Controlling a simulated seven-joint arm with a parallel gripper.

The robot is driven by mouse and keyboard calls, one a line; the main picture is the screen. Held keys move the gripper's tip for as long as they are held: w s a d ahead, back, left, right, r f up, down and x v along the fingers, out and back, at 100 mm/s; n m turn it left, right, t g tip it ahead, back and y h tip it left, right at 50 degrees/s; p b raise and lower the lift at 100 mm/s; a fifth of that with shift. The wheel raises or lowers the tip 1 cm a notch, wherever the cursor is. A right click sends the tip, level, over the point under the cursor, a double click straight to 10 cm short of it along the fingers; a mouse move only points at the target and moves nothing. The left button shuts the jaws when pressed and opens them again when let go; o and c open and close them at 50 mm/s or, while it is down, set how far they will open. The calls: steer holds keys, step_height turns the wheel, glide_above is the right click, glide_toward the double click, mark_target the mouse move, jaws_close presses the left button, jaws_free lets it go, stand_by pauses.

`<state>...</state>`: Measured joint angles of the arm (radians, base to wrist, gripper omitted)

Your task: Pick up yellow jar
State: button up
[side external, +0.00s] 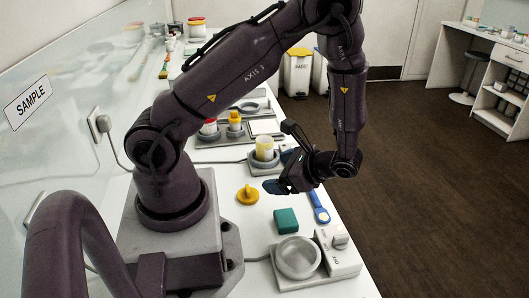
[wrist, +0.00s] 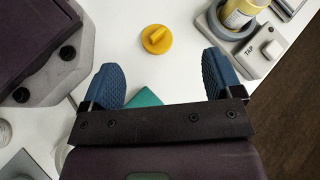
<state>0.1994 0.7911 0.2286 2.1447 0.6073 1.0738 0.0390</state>
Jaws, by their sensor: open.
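The yellow jar (side external: 264,147), open-topped with a pale label, stands upright in a round grey holder (side external: 256,166) on the bench. In the wrist view the jar (wrist: 239,13) is at the top right, cut off by the edge, in the holder marked TAP. A loose yellow lid (side external: 247,195) lies on the bench; it also shows in the wrist view (wrist: 156,39). My gripper (side external: 274,186) has blue fingers spread apart, with nothing between them in the wrist view (wrist: 164,67). It is above the bench, nearer the camera than the jar and apart from it.
A teal block (side external: 286,220) lies below my gripper, partly hidden in the wrist view. A blue-handled tool (side external: 319,206) lies near the bench's right edge. A device with a round grey dish (side external: 298,258) is in front. Jars with red (side external: 209,127) and yellow (side external: 234,118) lids stand behind.

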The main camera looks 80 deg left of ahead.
steer(key=a+f+m+y, duration=0.1)
steer(key=a+y, duration=0.1)
steer(key=a+f+m+y, duration=0.1)
steer(key=a+f+m, duration=0.1)
steer(key=a+f+m+y, duration=0.1)
steer(key=a+y, duration=0.1)
steer(key=shift+f+m+y, duration=0.3)
steer(key=shift+f+m, duration=0.05)
steer(key=shift+m, duration=0.05)
steer(key=w+m+y, duration=0.1)
steer(key=w+a+m+t+y, duration=0.2)
steer(key=shift+w+a+r, duration=0.15)
steer(key=shift+w+a, duration=0.1)
steer(key=shift+w, duration=0.15)
glide_toward(264, 140)
steer(key=shift+s+a+r, duration=0.7)
steer(key=shift+s+a, duration=0.1)
steer(key=shift+s, duration=0.2)
steer(key=shift+x, duration=3.15)
steer(key=shift+w, duration=0.15)
steer(key=shift+c, duration=0.2)
steer(key=c, duration=1)
